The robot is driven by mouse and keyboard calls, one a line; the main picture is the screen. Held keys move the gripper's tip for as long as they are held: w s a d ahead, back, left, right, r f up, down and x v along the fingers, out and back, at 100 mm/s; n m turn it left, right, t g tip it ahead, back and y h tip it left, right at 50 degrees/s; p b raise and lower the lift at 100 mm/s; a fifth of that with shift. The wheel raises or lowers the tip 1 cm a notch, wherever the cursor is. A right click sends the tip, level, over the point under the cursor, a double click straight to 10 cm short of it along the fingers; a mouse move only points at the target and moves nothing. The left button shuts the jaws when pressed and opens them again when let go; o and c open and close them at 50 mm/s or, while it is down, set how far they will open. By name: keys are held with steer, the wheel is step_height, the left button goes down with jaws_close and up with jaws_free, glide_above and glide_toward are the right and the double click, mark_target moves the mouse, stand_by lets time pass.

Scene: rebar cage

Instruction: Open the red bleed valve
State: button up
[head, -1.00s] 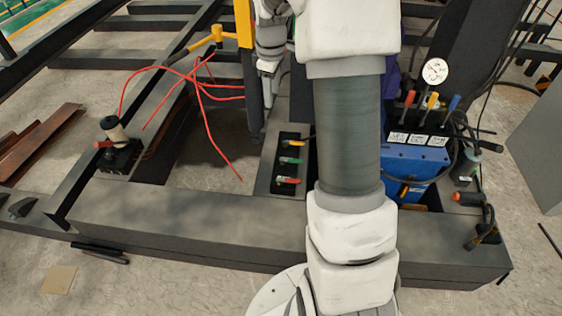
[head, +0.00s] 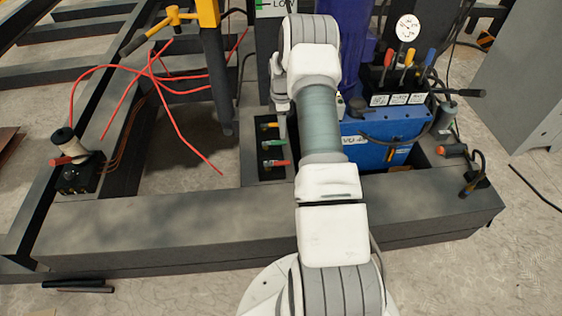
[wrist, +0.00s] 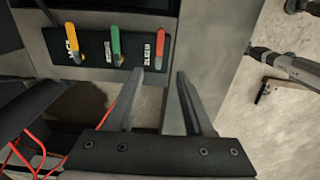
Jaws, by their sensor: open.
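The red valve lever (head: 277,163) is the lowest in a row of three on a black panel, below a green lever (head: 275,143) and a yellow lever (head: 270,125). In the wrist view the red lever (wrist: 160,46) is the rightmost, beside the green (wrist: 116,46) and yellow (wrist: 73,44) ones. My gripper (wrist: 161,74) is open and empty, its fingertips appearing just below the red lever in the wrist view. In the head view my gripper (head: 282,132) shows edge-on beside the green lever; its finger gap is hidden there.
A blue pump unit (head: 385,135) with levers and a gauge (head: 408,27) stands right of my arm. A yellow post (head: 213,60) and loose red cables (head: 165,75) are to the left. A dark beam (head: 170,228) runs along the front.

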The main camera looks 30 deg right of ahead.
mark_target(282, 163)
step_height(282, 163, down, 18)
steer(key=b, duration=0.5)
steer(key=shift+r+b, duration=0.25)
steer(key=shift+b, duration=0.1)
jaws_close()
stand_by(1.0)
